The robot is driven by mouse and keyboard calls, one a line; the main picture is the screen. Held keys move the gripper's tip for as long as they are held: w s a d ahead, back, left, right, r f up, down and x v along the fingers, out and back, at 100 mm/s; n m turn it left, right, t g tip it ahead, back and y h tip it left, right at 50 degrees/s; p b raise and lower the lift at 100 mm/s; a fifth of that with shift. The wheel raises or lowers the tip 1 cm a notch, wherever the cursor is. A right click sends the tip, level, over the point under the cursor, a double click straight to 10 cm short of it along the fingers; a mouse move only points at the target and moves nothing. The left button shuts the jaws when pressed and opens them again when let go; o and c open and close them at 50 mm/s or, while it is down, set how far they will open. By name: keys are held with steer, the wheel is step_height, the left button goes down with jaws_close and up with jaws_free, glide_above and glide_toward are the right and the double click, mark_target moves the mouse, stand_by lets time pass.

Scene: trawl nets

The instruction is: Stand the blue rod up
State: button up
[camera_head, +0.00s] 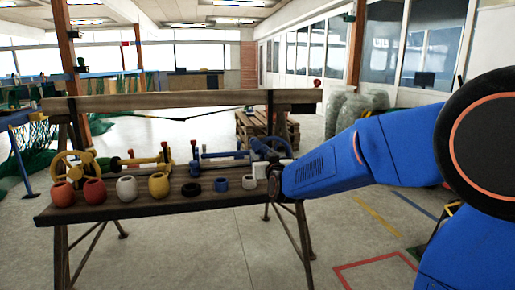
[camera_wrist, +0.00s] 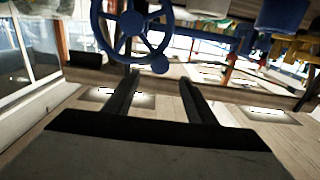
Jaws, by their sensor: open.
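The blue rod (camera_head: 224,155) lies level near the back of the wooden bench in the head view, running left from a blue handwheel (camera_head: 262,148). In the wrist view, which looks upside down, the handwheel (camera_wrist: 131,22) fills the top left and a blue bar, seemingly the rod (camera_wrist: 205,31), runs right from it. My gripper (camera_wrist: 160,82) is open with nothing between its two dark fingers. The handwheel appears beyond the fingertips, apart from them. In the head view my arm ends at the bench's right end, and the fingers are not clear there.
A yellow handwheel (camera_head: 73,166) stands at left. A wooden beam (camera_head: 180,101) crosses behind, above the bench.

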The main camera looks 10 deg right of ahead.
mark_target(257, 145)
steer(key=w, duration=0.9)
steer(key=shift+w, duration=0.1)
jaws_close()
